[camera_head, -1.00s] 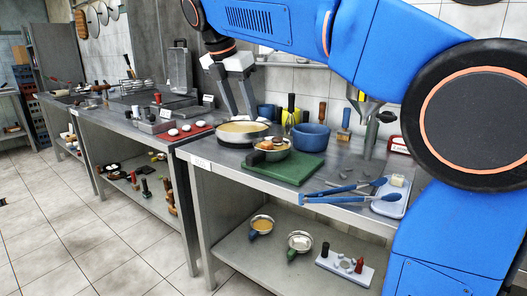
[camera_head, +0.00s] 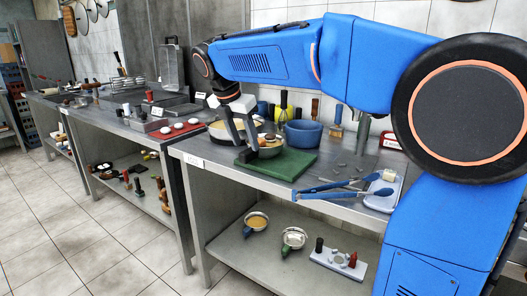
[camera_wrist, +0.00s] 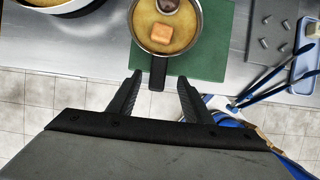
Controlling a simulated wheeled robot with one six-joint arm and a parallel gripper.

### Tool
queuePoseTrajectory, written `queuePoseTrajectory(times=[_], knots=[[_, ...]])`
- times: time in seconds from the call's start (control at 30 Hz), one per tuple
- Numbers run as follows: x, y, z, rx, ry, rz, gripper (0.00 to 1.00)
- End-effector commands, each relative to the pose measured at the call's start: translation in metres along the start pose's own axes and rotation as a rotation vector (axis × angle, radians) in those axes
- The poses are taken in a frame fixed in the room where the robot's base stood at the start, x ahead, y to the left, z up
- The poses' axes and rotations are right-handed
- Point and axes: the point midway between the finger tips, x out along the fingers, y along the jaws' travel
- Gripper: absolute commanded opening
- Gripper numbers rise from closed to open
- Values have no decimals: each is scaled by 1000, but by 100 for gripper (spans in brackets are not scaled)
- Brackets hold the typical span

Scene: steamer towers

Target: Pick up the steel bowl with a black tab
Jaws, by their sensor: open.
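The steel bowl with a black tab (camera_wrist: 139,33) stands on a green board (camera_wrist: 210,55); it holds yellowish contents, an orange-brown block and a darker round piece. Its black tab (camera_wrist: 158,73) points toward my gripper. In the head view the bowl (camera_head: 273,152) is partly hidden behind my gripper (camera_head: 246,150). My gripper (camera_wrist: 160,78) is open and empty in the wrist view, its fingers on either side of the tab's end, apart from it. I cannot tell their exact height relative to the tab.
A larger pan (camera_head: 222,133) and a blue bowl (camera_head: 304,133) stand close by. Blue-handled tongs (camera_head: 325,189) lie to the right beside a light-blue tray (camera_head: 382,202). Two small bowls, one with a blue tab (camera_head: 247,230) and one with a green tab (camera_head: 286,250), sit on the lower shelf.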

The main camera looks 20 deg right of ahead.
Motion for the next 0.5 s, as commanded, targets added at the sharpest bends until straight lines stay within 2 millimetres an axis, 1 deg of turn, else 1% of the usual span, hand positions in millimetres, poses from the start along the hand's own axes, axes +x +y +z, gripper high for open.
queuePoseTrajectory(times=[0.3,0.4,0.5], knots=[[40,3,-3,1,1,-3,45],[47,4,-3,0,1,-1,45],[50,4,-3,0,0,-1,45]])
